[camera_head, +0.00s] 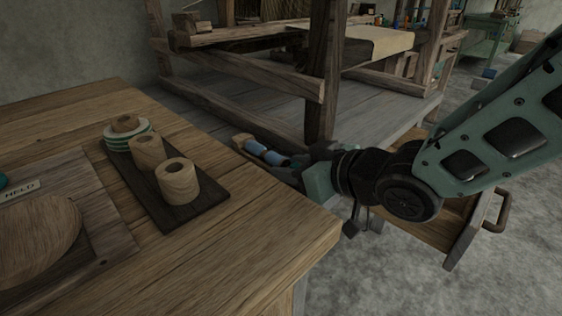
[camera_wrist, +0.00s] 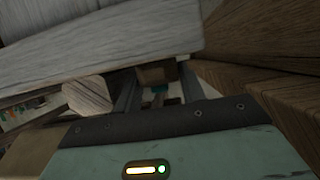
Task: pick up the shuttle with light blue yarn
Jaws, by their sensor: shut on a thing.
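The wooden shuttle with light blue yarn (camera_head: 257,149) shows in the head view, just past the far right edge of the near table. It points up and to the left from my gripper (camera_head: 297,172), which is shut on its near end. The jaws hide that end. In the wrist view my gripper (camera_wrist: 158,95) shows its two dark fingers with a brown piece between them; it is too dark there to make out the yarn. I cannot tell whether the shuttle still touches a surface beneath it.
The near wooden table (camera_head: 255,235) holds a dark tray (camera_head: 165,212) with several wooden spools (camera_head: 178,183). The loom's thick post (camera_head: 322,85) stands close behind my gripper. A grey plank platform (camera_head: 375,108) lies under the loom. A drawer-like wooden box (camera_head: 462,228) is below my arm.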

